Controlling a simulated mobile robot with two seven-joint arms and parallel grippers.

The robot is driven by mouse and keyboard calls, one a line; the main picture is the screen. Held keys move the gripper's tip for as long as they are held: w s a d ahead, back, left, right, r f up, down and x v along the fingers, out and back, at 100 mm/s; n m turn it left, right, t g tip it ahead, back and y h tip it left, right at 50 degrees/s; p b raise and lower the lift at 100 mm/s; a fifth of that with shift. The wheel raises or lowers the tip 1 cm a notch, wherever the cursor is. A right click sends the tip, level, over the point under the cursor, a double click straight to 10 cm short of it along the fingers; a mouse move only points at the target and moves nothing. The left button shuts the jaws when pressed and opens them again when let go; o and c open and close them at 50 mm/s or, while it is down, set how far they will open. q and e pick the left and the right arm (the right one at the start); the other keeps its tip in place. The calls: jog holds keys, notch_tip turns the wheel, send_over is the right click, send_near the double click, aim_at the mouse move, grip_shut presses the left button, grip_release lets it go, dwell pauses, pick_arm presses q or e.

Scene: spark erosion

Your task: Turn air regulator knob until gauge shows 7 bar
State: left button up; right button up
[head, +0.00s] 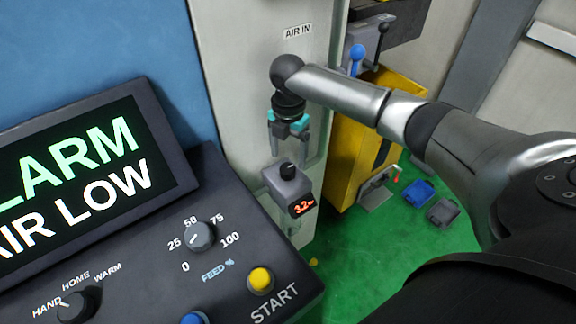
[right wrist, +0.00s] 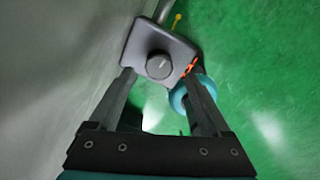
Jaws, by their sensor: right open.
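The air regulator is a grey box (head: 283,189) on the machine's side under the "AIR IN" label. Its black knob (head: 287,170) is on top. Its digital gauge (head: 302,205) shows red digits that read about 3.2. My right gripper (head: 287,155) is open, pointing down above the knob. In the right wrist view the knob (right wrist: 159,66) lies just beyond and between the two fingertips (right wrist: 163,78), with nothing held. Contact between fingers and regulator cannot be told. My left gripper is not in view.
A control panel (head: 130,265) with a screen (head: 70,185) reading "ALARM" and "AIR LOW" stands at the left. A yellow cabinet (head: 350,150) with levers is behind the regulator. Blue (head: 418,193) and grey (head: 443,212) items lie on the green floor at right.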

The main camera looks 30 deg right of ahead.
aim_at(288, 167)
jog(key=shift+f, duration=2.2)
jog(key=shift+c, duration=0.3)
grip_shut()
